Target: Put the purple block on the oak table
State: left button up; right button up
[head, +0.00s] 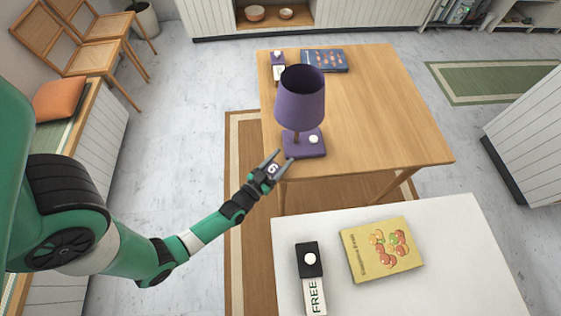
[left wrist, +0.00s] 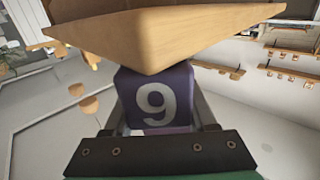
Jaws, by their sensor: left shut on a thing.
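The purple block (head: 272,168) has a pale digit on its face, and it also shows in the left wrist view (left wrist: 158,98). My left gripper (head: 274,167) is shut on it, with one finger on each side. The oak table (head: 375,115) stands in the middle of the head view. The block is at the table's near left corner, and in the left wrist view the wooden corner (left wrist: 150,40) overlaps the block's upper edge. I cannot tell whether they touch. My right gripper is not in view.
A purple lamp (head: 302,100) stands on the oak table close to the held block. A blue book (head: 324,61) and a small purple item (head: 278,60) lie at its far edge. The table's right half is clear. A white table (head: 445,270) with a yellow book (head: 381,250) is nearer.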

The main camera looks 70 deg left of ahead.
pick_arm(q)
jog(key=shift+f, duration=0.1)
jog(key=o, duration=1.4)
jog(key=shift+r, duration=0.2)
jog(key=shift+s+r, duration=0.1)
jog(key=shift+p+v, duration=1.55)
jog(key=shift+v, duration=4.35)
